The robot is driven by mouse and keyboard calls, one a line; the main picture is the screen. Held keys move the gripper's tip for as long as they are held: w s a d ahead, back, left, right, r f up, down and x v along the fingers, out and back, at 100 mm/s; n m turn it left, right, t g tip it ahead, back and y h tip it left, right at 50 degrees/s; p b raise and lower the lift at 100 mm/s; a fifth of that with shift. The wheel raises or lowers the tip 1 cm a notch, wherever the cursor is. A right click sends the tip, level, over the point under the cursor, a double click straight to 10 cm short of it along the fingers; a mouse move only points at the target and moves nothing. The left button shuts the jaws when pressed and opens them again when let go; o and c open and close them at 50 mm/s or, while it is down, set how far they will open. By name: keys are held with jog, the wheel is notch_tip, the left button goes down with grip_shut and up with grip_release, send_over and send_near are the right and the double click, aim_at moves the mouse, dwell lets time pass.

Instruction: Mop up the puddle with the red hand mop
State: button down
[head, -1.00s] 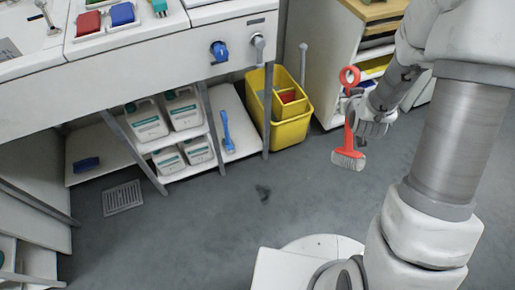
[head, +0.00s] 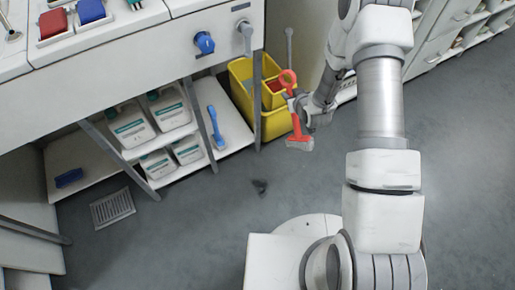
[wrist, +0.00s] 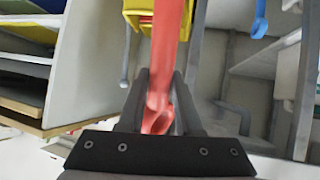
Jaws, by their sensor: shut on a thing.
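The red hand mop (head: 299,143) is upright in the head view, its ring at the top and its head at the bottom, above the grey floor. My gripper (head: 304,107) is shut on the mop's handle. In the wrist view the red handle (wrist: 170,45) runs up between the two dark fingers (wrist: 163,100). The mop's head is not seen in the wrist view. A small dark patch (head: 260,187) lies on the floor to the lower left of the mop; I cannot tell whether it is the puddle.
A yellow bucket (head: 241,92) stands behind and left of the mop. A blue brush (head: 215,127) and white jugs (head: 132,127) are on the low shelf under the counter. A floor grate (head: 112,208) lies at left. The middle floor is clear.

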jog(key=s+a+f+y+b, duration=0.1)
jog(key=a+f+b, duration=0.1)
jog(key=f, duration=0.8)
jog(key=s+a+f+n+g+y+b, duration=0.1)
jog(key=a+f, duration=0.4)
jog(key=f, duration=0.6)
jog(key=s+a+f+n+g+y+b, duration=0.1)
jog(key=s+a+f+b, duration=0.2)
jog(key=f, duration=0.8)
jog(key=shift+s+a+f+b, duration=0.15)
jog(key=shift+a+b, duration=0.2)
jog(key=shift+b, duration=0.3)
